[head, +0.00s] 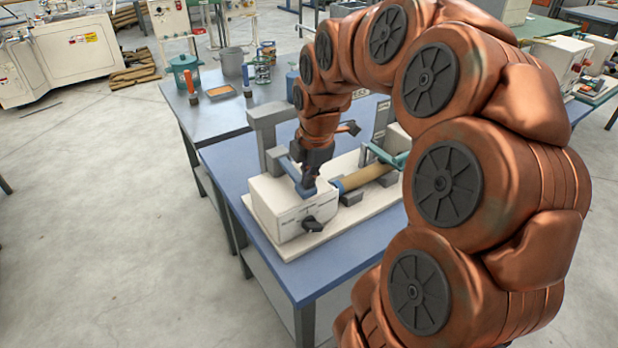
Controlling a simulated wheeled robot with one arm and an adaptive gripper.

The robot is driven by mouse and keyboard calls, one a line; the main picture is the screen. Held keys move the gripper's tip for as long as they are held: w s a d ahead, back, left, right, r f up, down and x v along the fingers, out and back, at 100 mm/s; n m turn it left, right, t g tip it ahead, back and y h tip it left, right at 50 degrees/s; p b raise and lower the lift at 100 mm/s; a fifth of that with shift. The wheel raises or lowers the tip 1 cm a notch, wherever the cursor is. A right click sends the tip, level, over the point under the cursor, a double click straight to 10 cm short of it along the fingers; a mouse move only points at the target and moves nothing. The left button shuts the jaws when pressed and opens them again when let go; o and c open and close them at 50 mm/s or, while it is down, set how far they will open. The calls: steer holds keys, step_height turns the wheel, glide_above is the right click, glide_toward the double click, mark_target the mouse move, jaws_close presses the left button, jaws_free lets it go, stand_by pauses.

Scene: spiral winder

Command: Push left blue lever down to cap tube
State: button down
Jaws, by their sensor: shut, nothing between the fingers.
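The winder (288,209) is a white block on a white base on the blue table. The left blue lever (287,168) is at its top, near a grey upright. Its lower end is by my fingertips. A tan tube (368,176) lies to the right of the block, with a blue piece (339,186) at its left end. My gripper (309,182) points down over the block, shut and empty, at or very near the lever. I cannot tell whether it touches. My gripper hides part of the block's far side.
A teal lever (384,155) stands at the tube's right end, partly behind my arm. A grey upright frame (266,128) rises behind the block. A grey table (215,112) with pots and brushes is behind. The blue table's front left (300,274) is bare.

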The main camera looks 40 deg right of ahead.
steer(key=shift+f, duration=0.15)
step_height(320, 180, up, 14)
steer(key=s, duration=0.2)
steer(key=shift+b, duration=0.3)
stand_by(0.4)
steer(key=shift+a, duration=0.1)
stand_by(0.5)
steer(key=s+a+f+m+g+p, duration=0.1)
steer(key=s+a+f+m, duration=0.25)
steer(key=a, duration=0.25)
steer(key=s+a+f+m+g+p, duration=0.1)
steer(key=s+a+f+m, duration=0.25)
steer(key=a, duration=0.25)
steer(key=s+a+f+m+g, duration=0.1)
steer(key=s+a+f+m, duration=0.2)
steer(key=s+f+m, duration=0.1)
steer(key=s+a+f+m+g+p, duration=0.1)
steer(key=s+f+m, duration=0.3)
steer(key=s, duration=0.5)
steer(key=shift+s+a+m, duration=0.15)
steer(key=shift+a+m, duration=0.75)
steer(key=shift+m, duration=0.1)
